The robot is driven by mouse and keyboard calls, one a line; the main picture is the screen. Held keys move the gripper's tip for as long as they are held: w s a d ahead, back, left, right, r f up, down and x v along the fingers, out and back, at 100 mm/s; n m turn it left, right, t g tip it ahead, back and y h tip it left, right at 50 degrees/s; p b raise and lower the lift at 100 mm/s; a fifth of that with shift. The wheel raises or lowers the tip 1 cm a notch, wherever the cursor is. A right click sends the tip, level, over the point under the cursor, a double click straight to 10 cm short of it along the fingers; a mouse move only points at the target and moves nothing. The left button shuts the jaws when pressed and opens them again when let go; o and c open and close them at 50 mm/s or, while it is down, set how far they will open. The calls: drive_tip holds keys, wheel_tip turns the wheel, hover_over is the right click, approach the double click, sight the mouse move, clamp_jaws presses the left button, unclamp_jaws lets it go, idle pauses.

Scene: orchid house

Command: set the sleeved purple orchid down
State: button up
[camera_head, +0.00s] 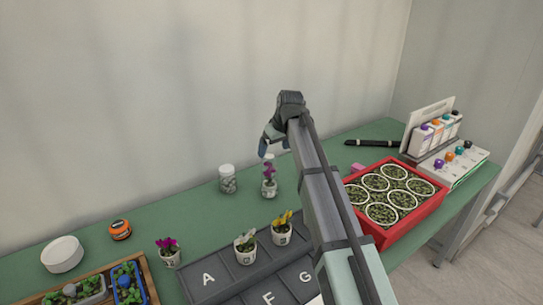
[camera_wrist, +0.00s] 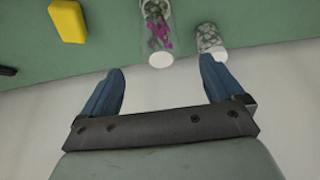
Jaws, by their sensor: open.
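The sleeved purple orchid (camera_head: 269,184) stands upright on the green bench in the head view, behind the lettered board. In the wrist view, its purple flowers (camera_wrist: 158,36) show inside a clear sleeve, beyond my fingertips. My gripper (camera_head: 266,146) is above the orchid in the head view, partly hidden by my own arm. In the wrist view, my gripper (camera_wrist: 160,75) is open with its two blue fingers wide apart. Nothing is held between them, and the orchid appears clear of both fingers.
A pebble-filled jar (camera_head: 227,179) stands close left of the orchid. The dark lettered board (camera_head: 208,280) carries a white orchid (camera_head: 245,246) and a yellow orchid (camera_head: 282,228). A red crate (camera_head: 408,225) of pots is right. A yellow block (camera_wrist: 68,20) shows in the wrist view.

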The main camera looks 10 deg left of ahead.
drive_tip(key=shift+v, duration=1.15)
